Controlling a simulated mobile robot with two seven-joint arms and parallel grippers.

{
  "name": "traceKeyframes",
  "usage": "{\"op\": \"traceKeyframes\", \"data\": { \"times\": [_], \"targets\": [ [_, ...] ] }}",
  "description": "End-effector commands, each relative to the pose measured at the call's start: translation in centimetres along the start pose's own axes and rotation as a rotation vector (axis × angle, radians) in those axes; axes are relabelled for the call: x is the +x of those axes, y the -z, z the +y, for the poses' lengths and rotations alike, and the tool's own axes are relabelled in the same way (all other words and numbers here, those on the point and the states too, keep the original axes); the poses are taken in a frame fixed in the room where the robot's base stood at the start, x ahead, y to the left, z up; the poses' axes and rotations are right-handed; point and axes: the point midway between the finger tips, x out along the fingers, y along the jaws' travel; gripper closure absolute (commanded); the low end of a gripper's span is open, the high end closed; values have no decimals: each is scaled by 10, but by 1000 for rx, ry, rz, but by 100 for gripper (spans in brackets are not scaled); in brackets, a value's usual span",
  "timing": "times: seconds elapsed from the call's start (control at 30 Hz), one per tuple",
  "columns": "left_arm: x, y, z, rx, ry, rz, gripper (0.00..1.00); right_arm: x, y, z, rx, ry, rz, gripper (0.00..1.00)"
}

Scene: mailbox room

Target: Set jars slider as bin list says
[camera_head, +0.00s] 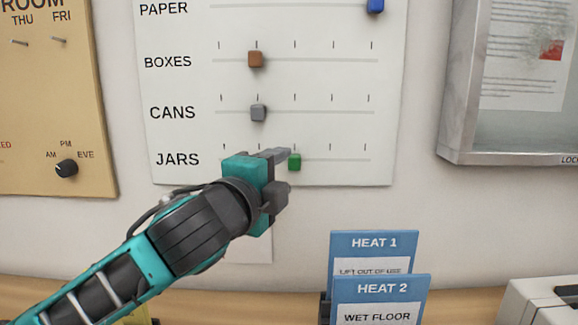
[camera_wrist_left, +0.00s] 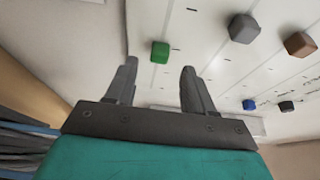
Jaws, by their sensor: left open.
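The green JARS slider knob (camera_head: 294,162) sits on the lowest track of the white slider board (camera_head: 330,135), at the middle tick mark. In the left wrist view the green knob (camera_wrist_left: 160,52) shows just beyond and between the fingertips. My left gripper (camera_head: 280,172) is open and empty, just left of the knob in the head view; it also shows in the left wrist view (camera_wrist_left: 158,72). The gripper hides the left part of the JARS track. The right gripper is in neither view. No bin list can be made out.
Above are the grey CANS knob (camera_head: 258,113), brown BOXES knob (camera_head: 256,60) and blue PAPER knob (camera_head: 375,5). A tan board with a black dial (camera_head: 66,168) is left. Blue HEAT signs (camera_head: 375,289) stand below right. A metal-framed case (camera_head: 510,157) is at right.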

Motion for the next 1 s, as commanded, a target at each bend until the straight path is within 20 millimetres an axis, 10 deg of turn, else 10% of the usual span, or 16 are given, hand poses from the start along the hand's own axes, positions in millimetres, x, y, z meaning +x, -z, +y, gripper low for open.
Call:
{"op": "traceKeyframes", "data": {
  "times": [0.7, 1.0],
  "targets": [
    [44, 0, 0, -1, 0, 1, 47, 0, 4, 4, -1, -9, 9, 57],
    [44, 0, 0, -1, 0, 0, 75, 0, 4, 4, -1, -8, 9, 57]
  ]
}}
